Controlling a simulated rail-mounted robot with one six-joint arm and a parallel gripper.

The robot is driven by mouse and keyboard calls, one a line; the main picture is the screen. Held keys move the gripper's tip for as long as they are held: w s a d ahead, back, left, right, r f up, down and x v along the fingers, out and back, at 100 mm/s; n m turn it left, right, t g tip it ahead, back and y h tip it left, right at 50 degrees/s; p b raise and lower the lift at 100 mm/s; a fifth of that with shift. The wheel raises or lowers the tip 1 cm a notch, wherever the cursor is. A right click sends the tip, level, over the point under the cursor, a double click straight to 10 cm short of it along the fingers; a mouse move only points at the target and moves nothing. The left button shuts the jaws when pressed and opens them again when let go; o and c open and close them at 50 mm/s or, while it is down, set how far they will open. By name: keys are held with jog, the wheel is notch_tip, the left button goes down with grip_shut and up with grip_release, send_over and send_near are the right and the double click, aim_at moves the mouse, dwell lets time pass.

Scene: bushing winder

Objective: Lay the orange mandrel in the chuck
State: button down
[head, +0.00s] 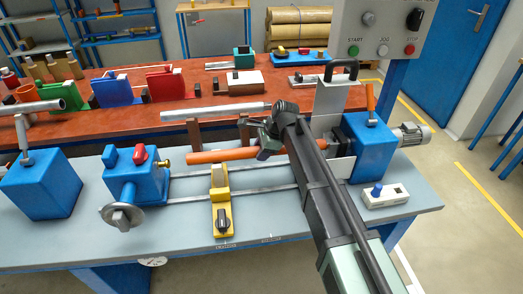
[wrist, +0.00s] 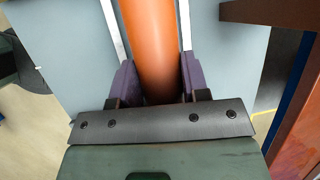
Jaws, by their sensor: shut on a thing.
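The orange mandrel (head: 215,156) lies roughly level above the bench rails in the head view, its left end behind and above the yellow rest (head: 220,195). My gripper (head: 266,145) is shut around it, right of that rest. In the wrist view the mandrel (wrist: 157,40) runs between the two purple fingers of my gripper (wrist: 157,85). The blue headstock (head: 368,148) with a grey motor stands at the right.
A blue tailstock (head: 137,180) with a handwheel stands left of the mandrel. A grey bar (head: 215,112) lies behind on brown supports. A control panel (head: 382,30) hangs over the headstock. A small white switch box (head: 385,195) sits front right. The front strip of the bench is mostly clear.

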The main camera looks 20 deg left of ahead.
jog(key=shift+f+b, duration=0.35)
jog(key=shift+b, duration=0.05)
jog(key=c, duration=0.5)
grip_release()
jog(key=p+v, duration=1)
jog(key=v, duration=0.1)
jog(key=shift+r, duration=0.15)
jog(key=shift+f, duration=0.2)
